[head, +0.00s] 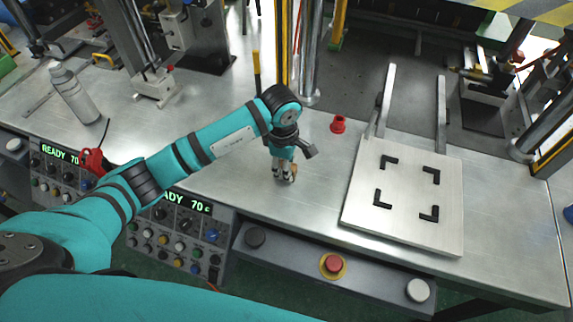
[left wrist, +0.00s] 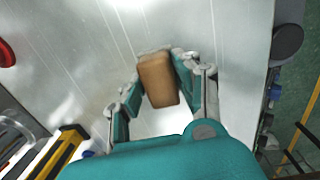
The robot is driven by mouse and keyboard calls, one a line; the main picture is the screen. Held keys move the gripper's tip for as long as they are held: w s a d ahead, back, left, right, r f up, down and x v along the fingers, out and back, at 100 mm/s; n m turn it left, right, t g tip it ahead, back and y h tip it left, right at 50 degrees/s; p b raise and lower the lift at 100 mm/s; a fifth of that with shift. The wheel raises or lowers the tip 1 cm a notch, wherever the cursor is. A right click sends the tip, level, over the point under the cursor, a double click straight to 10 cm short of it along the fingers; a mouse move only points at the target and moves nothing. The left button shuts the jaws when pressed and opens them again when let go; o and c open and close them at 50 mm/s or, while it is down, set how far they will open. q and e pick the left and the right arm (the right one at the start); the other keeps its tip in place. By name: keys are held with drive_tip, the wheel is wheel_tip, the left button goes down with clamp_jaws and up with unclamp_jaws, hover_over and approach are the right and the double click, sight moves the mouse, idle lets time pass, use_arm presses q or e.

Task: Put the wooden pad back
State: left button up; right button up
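The wooden pad (left wrist: 158,80) is a small tan-brown block, seen between the two fingers of my left gripper (left wrist: 157,85) in the left wrist view. The fingers close in on its two sides and appear to touch it. In the head view my left gripper (head: 285,174) points down over the middle of the metal table, and only a sliver of the pad shows at its fingertips. I cannot tell whether the pad touches the table. My right gripper is not in view.
A square metal plate (head: 402,223) with black corner marks lies to the right. A grey bottle (head: 74,93) stands at the left. Control panels with buttons (head: 332,264) line the front edge. Bare table surrounds the gripper.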

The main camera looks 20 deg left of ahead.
use_arm(q)
drive_tip(key=o, duration=0.4)
drive_tip(key=shift+c, duration=0.2)
drive_tip(key=shift+r, duration=0.1)
drive_tip(key=shift+r, duration=0.2)
wheel_tip(320, 180, up, 12)
drive_tip(key=b, duration=0.2)
drive_tip(key=shift+s+a+f+b, duration=0.15)
drive_tip(key=shift+s+a+b, duration=0.1)
drive_tip(key=shift+s+b, duration=0.1)
